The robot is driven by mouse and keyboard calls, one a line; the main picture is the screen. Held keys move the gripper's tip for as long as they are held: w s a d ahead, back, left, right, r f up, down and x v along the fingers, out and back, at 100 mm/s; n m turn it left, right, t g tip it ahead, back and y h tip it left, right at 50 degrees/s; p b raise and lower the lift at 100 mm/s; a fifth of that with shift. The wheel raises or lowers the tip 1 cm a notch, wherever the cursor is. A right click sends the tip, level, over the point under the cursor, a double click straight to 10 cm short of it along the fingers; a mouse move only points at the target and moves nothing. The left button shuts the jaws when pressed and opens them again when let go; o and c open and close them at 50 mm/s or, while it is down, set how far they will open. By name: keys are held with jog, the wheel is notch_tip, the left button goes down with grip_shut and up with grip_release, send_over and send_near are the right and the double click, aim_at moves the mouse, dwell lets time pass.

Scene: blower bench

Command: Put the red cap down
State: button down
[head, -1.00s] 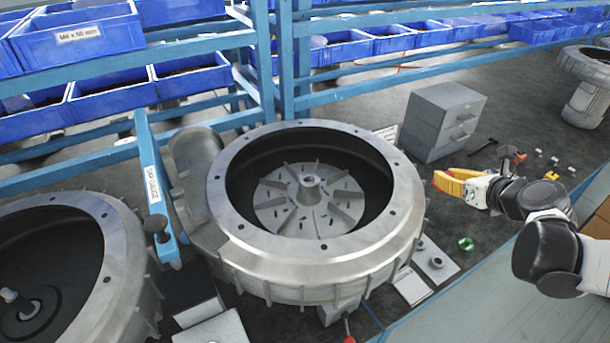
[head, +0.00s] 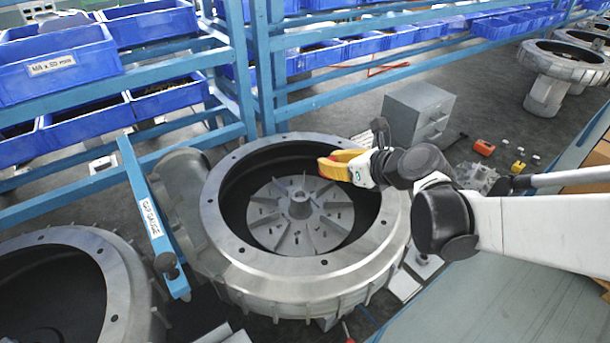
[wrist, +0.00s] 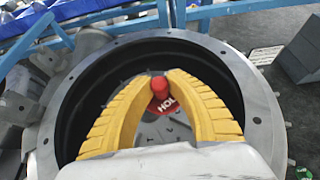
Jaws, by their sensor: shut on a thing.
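My gripper (head: 334,166) has yellow fingers and is over the right part of the open blower housing (head: 228,250). In the wrist view, my gripper (wrist: 160,84) is shut on the red cap (wrist: 160,88), held between the fingertips. A red surface with white lettering (wrist: 162,104) shows just below the knob-like top; it looks like part of the cap, partly hidden by the fingers. In the head view the cap is hard to tell from the fingers. The finned impeller (head: 268,218) with its central hub lies inside the dark bore below.
A second open housing (head: 105,270) stands at the lower left. A grey drawer cabinet (head: 418,110) is behind at the right. Blue rack rails (head: 262,80) with bins run along the back.

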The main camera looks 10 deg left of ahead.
jog(key=a+f, duration=0.1)
jog(key=a, duration=0.1)
jog(key=a+f, duration=0.2)
jog(key=s+a+f, duration=0.1)
jog(key=a, duration=0.2)
jog(key=shift+a+f+b, duration=0.1)
jog(key=shift+f+b, duration=0.2)
jog(key=shift+b, duration=0.1)
jog(key=shift+s+f+b, duration=0.1)
jog(key=shift+f+b, duration=0.3)
jog(key=shift+f, duration=1.55)
jog(key=shift+f, duration=0.2)
jog(key=c, duration=1.4)
grip_release()
jog(key=shift+o, duration=0.2)
jog(key=shift+r, duration=0.1)
